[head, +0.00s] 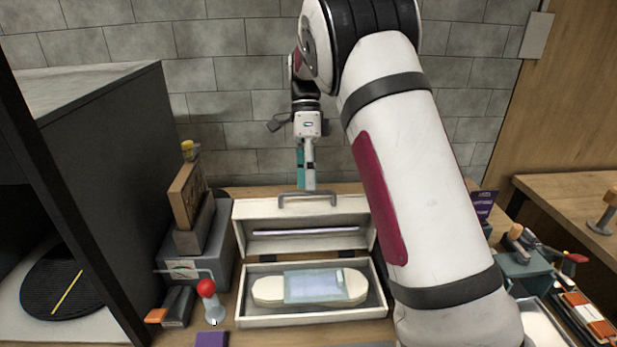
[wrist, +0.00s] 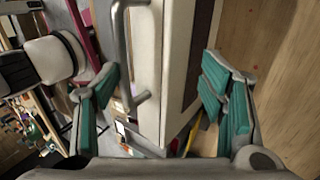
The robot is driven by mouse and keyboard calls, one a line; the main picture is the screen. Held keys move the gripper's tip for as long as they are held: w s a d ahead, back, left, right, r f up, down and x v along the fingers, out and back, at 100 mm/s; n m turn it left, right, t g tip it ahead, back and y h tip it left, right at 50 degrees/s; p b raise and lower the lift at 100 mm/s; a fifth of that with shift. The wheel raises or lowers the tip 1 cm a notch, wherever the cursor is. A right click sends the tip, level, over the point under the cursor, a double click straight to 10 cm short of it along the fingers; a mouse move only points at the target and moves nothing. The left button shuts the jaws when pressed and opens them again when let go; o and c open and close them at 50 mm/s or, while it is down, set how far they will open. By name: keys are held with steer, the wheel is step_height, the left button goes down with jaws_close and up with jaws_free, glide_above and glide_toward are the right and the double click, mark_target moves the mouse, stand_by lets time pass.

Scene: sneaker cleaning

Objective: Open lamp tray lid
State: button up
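The lamp tray (head: 310,321) is a pale box on the table in the head view. Its lid (head: 350,215) stands raised at the back, hinged open, with a violet-tinted lamp strip (head: 303,232) inside. A grey bar handle (head: 308,195) is on the lid's top edge. A pale sole-shaped piece with a translucent bluish sheet (head: 313,286) lies in the tray. My gripper (head: 308,178) is just above and behind the handle. In the wrist view my gripper (wrist: 163,85) is open, its teal fingers apart on either side of the handle (wrist: 120,55) and lid edge (wrist: 147,70).
A grey stand with a wooden block (head: 187,195) is left of the tray. A red-topped bottle (head: 211,300) and purple block (head: 212,339) sit at front left. Teal holders and tools (head: 525,265) are at right. A tiled wall (head: 230,100) stands behind.

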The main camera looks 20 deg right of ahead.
steer(key=shift+w+d+f, duration=0.1)
steer(key=shift+f, duration=0.15)
steer(key=shift+c, duration=0.2)
steer(key=shift+w+r, duration=0.15)
steer(key=shift+r, duration=0.05)
steer(key=shift+c, duration=0.5)
steer(key=shift+s+v, duration=0.2)
steer(key=shift+v, duration=3.45)
steer(key=shift+c, duration=0.7)
steer(key=shift+r, duration=0.15)
